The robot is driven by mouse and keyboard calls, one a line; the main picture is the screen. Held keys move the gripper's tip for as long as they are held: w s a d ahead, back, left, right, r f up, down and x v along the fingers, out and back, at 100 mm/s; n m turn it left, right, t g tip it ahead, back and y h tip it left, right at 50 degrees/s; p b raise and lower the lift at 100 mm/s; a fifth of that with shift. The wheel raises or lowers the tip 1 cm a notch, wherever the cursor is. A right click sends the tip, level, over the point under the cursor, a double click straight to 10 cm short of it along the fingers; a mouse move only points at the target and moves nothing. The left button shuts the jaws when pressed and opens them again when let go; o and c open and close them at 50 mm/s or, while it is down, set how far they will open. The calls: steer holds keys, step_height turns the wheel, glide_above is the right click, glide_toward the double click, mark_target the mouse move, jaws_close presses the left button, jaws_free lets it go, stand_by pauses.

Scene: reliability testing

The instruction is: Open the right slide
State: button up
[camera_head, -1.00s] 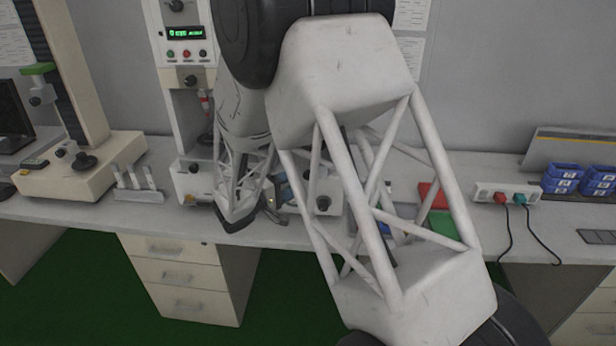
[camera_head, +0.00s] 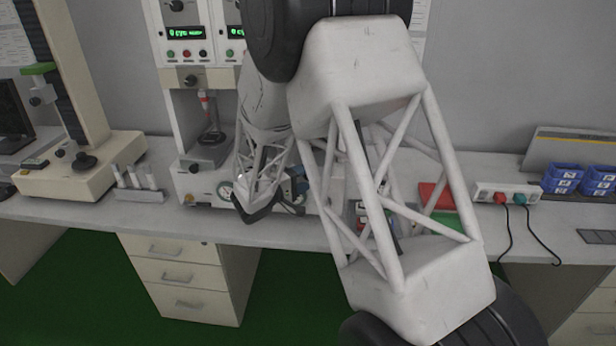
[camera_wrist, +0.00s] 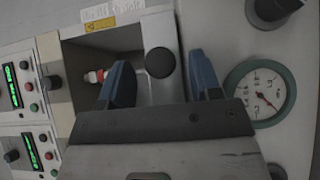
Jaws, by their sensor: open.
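In the wrist view, my gripper (camera_wrist: 159,68) is open, with one blue finger on each side of a round black knob (camera_wrist: 160,61). The knob sits on a pale flat panel, the slide (camera_wrist: 160,27), beside a recessed opening. I cannot tell how far the fingertips are from the knob, or whether they touch it. The lower part of the slide is hidden behind my gripper. My arm hides the machine's right side there.
A dial gauge (camera_wrist: 262,93) lies right of the fingers in the wrist view. A red and white part (camera_wrist: 95,76) shows in the opening. On the bench are a cream instrument (camera_head: 70,178) at left, a socket strip (camera_head: 508,193) and blue bins (camera_head: 563,177) at right.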

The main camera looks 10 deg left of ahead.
steer(key=shift+x, duration=1.15)
